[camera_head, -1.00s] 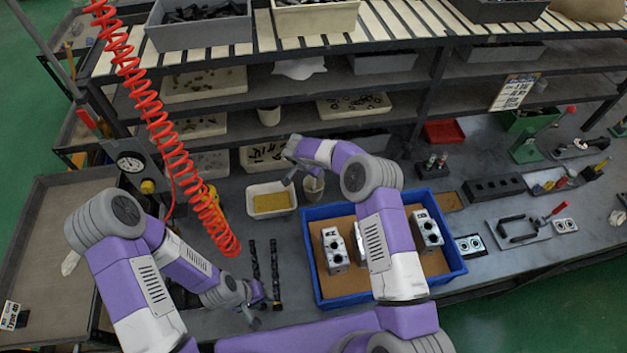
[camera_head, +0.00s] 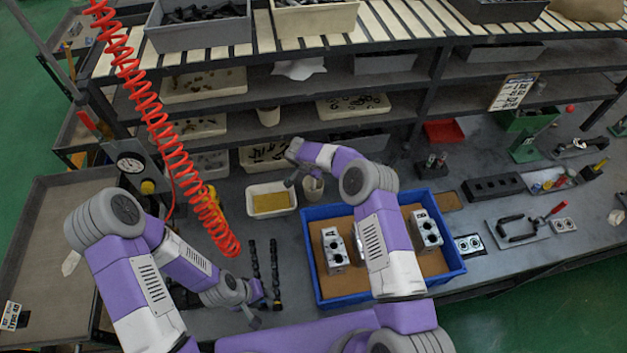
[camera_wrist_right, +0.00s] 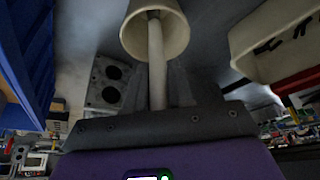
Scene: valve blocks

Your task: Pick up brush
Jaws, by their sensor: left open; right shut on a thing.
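A pale brush handle (camera_wrist_right: 156,70) shows in the right wrist view, running from inside a beige cup (camera_wrist_right: 172,38) to my right gripper (camera_wrist_right: 158,92). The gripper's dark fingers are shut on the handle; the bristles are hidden. My left gripper (camera_head: 262,308) is open and empty, low over the bench near two dark shafts (camera_head: 275,275).
A blue crate (camera_head: 308,240) with metal valve blocks (camera_head: 334,248) lies right of centre under my right arm. A white tray (camera_head: 271,202) stands left of the cup. A red coiled hose (camera_head: 170,140) hangs at left. Shelves rise behind the bench.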

